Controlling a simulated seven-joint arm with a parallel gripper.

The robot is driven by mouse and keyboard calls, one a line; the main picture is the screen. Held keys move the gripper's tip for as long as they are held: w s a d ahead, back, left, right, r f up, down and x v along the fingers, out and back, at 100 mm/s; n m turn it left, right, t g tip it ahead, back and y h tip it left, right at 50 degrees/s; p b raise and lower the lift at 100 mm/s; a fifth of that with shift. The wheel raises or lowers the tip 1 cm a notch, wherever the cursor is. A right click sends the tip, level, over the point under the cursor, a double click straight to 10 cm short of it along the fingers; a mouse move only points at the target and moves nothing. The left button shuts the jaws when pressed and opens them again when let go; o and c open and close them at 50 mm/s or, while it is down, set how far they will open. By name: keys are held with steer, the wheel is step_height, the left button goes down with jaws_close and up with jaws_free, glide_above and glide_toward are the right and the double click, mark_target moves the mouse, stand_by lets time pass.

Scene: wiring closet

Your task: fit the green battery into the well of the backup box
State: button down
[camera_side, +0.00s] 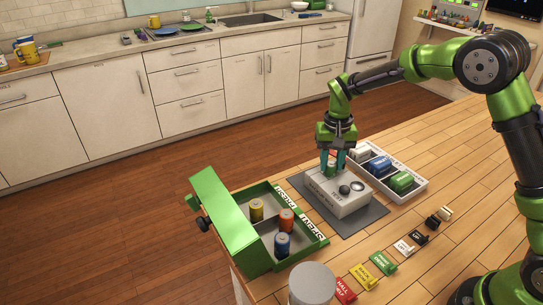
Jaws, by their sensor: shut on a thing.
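The backup box (342,199) is a light grey box with dark knobs on its top, standing on a dark grey mat (364,222). My gripper (332,165) points down over the box's far left part. Its teal fingers are shut on the green battery (331,168), which is upright and shows as a small green piece between them. The battery's lower end is at the box top. The fingers and the small size hide the well, so I cannot tell how deep the battery sits.
A green open case (242,252) at the left holds yellow, orange and blue batteries in compartments marked FRESH and SPENT. A white tray (413,194) behind the box holds coloured blocks. Several label tags (383,263) lie in front. A grey cylinder (312,282) stands at the near edge.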

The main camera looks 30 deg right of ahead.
mark_target(332, 163)
steer(key=shift+f, duration=0.3)
steer(key=c, duration=0.7)
jaws_free()
steer(key=shift+r, duration=2.5)
steer(key=shift+r, duration=0.1)
step_height(332, 163, up, 16)
steer(key=s+a+f+n+t+y, duration=0.1)
steer(key=s+t, duration=0.6)
steer(key=s, duration=1.7)
steer(key=shift+a+f+n+y, duration=0.15)
steer(key=shift+f+n+y, duration=0.35)
steer(key=shift+f, duration=0.35)
